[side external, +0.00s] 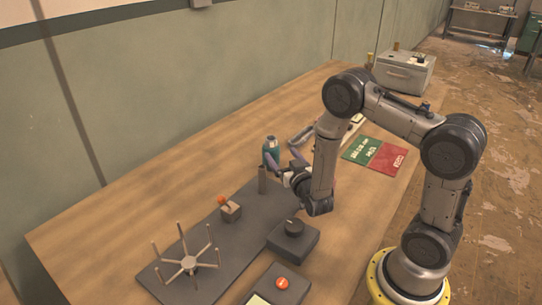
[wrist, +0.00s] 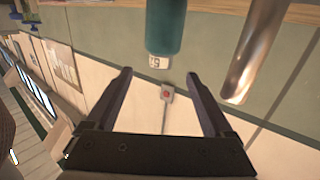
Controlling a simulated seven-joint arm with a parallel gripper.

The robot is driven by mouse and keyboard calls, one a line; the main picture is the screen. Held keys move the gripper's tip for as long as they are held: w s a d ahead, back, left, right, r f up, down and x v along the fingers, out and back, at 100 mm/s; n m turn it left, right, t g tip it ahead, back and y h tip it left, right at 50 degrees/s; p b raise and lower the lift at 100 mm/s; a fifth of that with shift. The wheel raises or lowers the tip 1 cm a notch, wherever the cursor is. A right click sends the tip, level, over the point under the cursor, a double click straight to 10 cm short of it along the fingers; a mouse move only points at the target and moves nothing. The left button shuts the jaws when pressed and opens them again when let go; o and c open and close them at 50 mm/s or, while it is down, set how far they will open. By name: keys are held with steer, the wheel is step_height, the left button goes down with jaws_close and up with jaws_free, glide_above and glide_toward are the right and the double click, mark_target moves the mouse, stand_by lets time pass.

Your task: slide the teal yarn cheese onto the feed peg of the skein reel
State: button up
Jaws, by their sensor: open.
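A teal cylinder (side external: 270,152), which looks like the yarn cheese, stands upright behind a dark grey post (side external: 262,181) in the side view. The wrist view, which looks upside down, shows the teal cylinder (wrist: 165,25) at the top and a shiny metal post (wrist: 248,60) to its right. My gripper (side external: 284,158) is open beside them. In the wrist view my gripper's fingers (wrist: 160,75) are spread with nothing held between them. The spoked reel (side external: 188,263) stands at the near end of a dark base plate (side external: 222,245). I cannot tell whether the cheese touches the post.
A small block with an orange knob (side external: 231,211) sits on the plate. A dark knob box (side external: 293,237) and a red-button box (side external: 281,285) stand nearby. Green (side external: 362,150) and red (side external: 388,159) panels lie behind my gripper. The table's left side is clear.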

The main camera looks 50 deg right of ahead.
mark_target(269, 139)
steer(key=x, duration=1.2)
steer(key=shift+w+r, duration=0.1)
steer(key=shift+w, duration=0.15)
jaws_close()
